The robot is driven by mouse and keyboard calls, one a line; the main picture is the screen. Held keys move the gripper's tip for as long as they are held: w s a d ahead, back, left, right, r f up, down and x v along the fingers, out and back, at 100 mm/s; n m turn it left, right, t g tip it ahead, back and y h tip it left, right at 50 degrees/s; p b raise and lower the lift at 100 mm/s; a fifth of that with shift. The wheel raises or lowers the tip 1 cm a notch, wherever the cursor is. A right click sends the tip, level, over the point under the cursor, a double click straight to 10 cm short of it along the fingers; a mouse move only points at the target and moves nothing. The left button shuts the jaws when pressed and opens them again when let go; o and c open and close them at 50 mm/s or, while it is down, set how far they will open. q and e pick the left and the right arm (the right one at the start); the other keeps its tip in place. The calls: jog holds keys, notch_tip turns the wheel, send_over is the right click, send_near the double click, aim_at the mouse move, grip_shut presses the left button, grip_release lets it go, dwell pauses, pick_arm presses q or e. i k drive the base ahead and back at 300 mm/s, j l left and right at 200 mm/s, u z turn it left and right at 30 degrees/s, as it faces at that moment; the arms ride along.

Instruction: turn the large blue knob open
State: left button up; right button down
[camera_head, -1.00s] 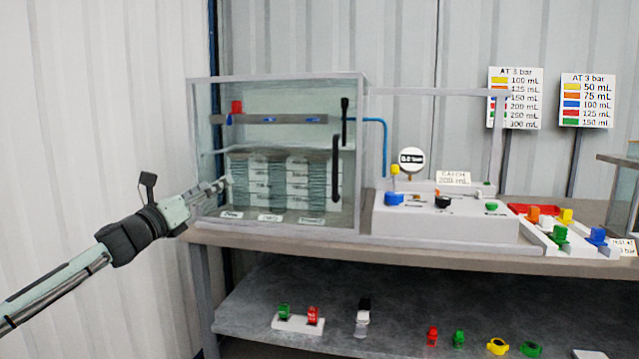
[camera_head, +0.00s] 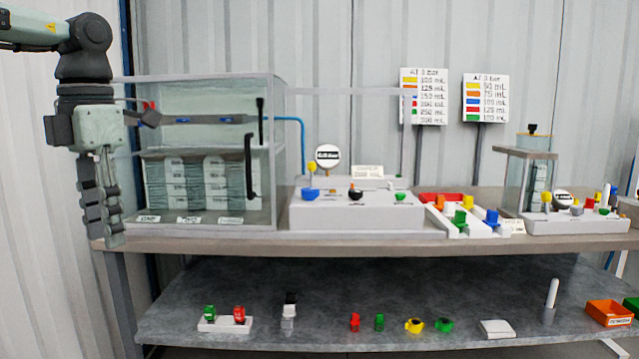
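The large blue knob (camera_head: 310,194) sits at the left end of the sloped white console (camera_head: 345,216) on the bench, below a yellow-topped post. Nothing touches it. My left gripper (camera_head: 110,238) hangs pointing down at the left, in front of the left edge of the glass cabinet and well left of the knob. Its fingers overlap in this view, so I cannot tell whether they are open or shut. I see nothing held in it. My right gripper is not in view.
The glass cabinet (camera_head: 281,160) with a black handle stands between my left gripper and the console. A round gauge (camera_head: 327,154) stands behind the knob. A tray of coloured caps (camera_head: 478,230) is right of the console. The space in front of the bench is clear.

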aim_at(310, 194)
jog(key=i+l+z, duration=0.1)
jog(key=i+l, duration=0.15)
jog(key=i, duration=0.2)
jog(key=i+l+z, duration=0.1)
jog(key=i+l, duration=0.15)
jog(key=i, duration=0.2)
jog(key=i+l+z, duration=0.1)
jog(key=i, duration=0.35)
jog(key=i+l+u, duration=0.55)
jog(key=i+l, duration=0.1)
jog(key=l, duration=0.05)
